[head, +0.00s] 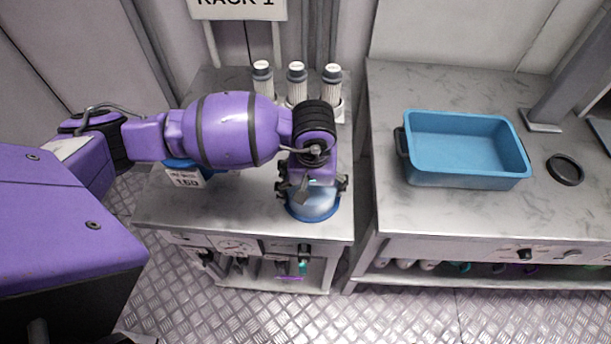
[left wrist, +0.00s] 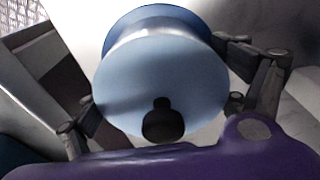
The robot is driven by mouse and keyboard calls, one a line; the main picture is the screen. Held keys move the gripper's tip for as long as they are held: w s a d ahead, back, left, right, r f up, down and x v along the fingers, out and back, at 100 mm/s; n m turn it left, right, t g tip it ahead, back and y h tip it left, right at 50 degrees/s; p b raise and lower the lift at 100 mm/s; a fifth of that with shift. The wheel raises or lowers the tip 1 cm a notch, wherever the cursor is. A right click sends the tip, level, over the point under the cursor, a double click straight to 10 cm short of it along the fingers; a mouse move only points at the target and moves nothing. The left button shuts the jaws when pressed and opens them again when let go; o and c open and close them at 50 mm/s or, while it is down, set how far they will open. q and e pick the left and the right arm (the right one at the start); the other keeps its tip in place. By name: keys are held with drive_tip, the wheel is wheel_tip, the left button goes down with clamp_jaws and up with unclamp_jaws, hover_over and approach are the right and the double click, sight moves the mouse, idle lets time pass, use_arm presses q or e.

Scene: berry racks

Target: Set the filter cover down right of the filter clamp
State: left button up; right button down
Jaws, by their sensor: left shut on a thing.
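The filter cover (head: 314,208) is a pale blue, rounded piece with a darker blue rim at its base. It is at the front right of the left table. My left gripper (head: 316,188) is above it, pointing down, with its fingers shut on it. In the left wrist view the cover (left wrist: 155,75) sits between the fingers, with a black knob facing the camera. I cannot tell whether its rim touches the tabletop. A flat black ring (head: 565,169) lies on the right table; it may be the filter clamp, but I cannot be sure. My right gripper is out of view.
A blue bin (head: 467,181) stands on the right table (head: 430,222), left of the black ring. Three white cylinders with grey caps (head: 297,84) stand at the back of the left table (head: 185,212). A gap separates the tables. A grey post (head: 560,75) rises behind the ring.

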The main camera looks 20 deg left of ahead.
use_arm(q)
drive_tip(key=shift+f, duration=0.15)
drive_tip(key=o, duration=1)
drive_tip(key=r, duration=0.4)
drive_tip(key=s+r, duration=0.1)
drive_tip(key=r, duration=0.7)
drive_tip(key=shift+s+d+r, duration=0.15)
drive_tip(key=shift+d+r, duration=0.05)
